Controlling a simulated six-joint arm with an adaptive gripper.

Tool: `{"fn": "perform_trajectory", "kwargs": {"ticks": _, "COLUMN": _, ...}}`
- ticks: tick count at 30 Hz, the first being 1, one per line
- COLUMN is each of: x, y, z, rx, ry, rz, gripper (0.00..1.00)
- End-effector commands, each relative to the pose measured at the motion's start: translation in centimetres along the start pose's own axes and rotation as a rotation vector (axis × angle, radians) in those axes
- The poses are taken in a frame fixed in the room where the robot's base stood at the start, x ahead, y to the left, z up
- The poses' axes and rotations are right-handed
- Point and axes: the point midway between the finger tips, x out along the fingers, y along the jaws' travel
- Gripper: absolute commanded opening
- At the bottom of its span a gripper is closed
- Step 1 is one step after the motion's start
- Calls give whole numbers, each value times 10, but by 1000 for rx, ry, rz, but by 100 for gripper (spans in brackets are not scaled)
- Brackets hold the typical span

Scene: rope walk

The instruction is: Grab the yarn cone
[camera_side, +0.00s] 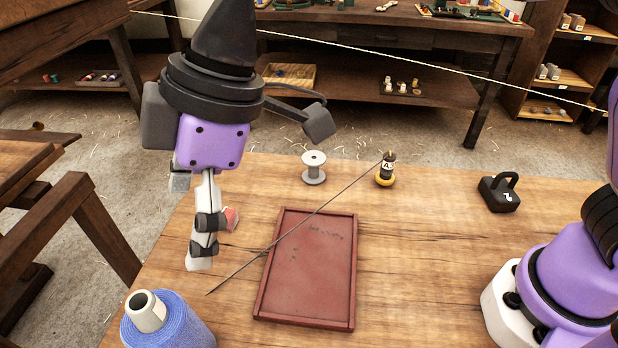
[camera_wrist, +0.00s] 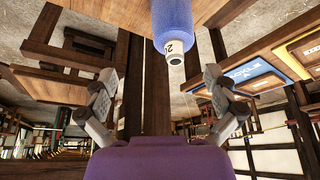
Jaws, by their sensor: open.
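The yarn cone (camera_side: 172,325) is blue with a pale tube top and stands at the table's front left corner in the side view, cut off by the lower edge. In the wrist view the cone (camera_wrist: 172,22) shows at the top centre, its pale end pointing down the picture between the fingers. My gripper (camera_side: 200,262) points down, beyond the cone and slightly right of it in the side view, apart from it. In the wrist view my gripper (camera_wrist: 161,103) has its fingers spread wide with nothing between them.
A red tray (camera_side: 308,270) lies mid-table, with a thin dark rod (camera_side: 325,205) across it. A small red item (camera_side: 231,219) is partly behind my gripper. A grey spool (camera_side: 314,170), a black-and-yellow bottle (camera_side: 386,170) and a black weight (camera_side: 499,192) stand farther back.

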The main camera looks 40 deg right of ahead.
Motion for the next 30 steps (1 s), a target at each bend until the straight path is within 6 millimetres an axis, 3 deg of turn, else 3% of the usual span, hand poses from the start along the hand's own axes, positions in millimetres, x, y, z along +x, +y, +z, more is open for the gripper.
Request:
{"fn": "perform_trajectory", "kwargs": {"ticks": 5, "x": 25, "y": -18, "z": -19, "rx": -107, "ry": -7, "rz": -46, "gripper": 100}}
{"fn": "perform_trajectory", "kwargs": {"ticks": 24, "x": 114, "y": -22, "z": -23, "rx": -109, "ry": -8, "rz": -45, "gripper": 100}}
{"fn": "perform_trajectory", "kwargs": {"ticks": 30, "x": 124, "y": -22, "z": -23, "rx": -108, "ry": -6, "rz": -42, "gripper": 100}}
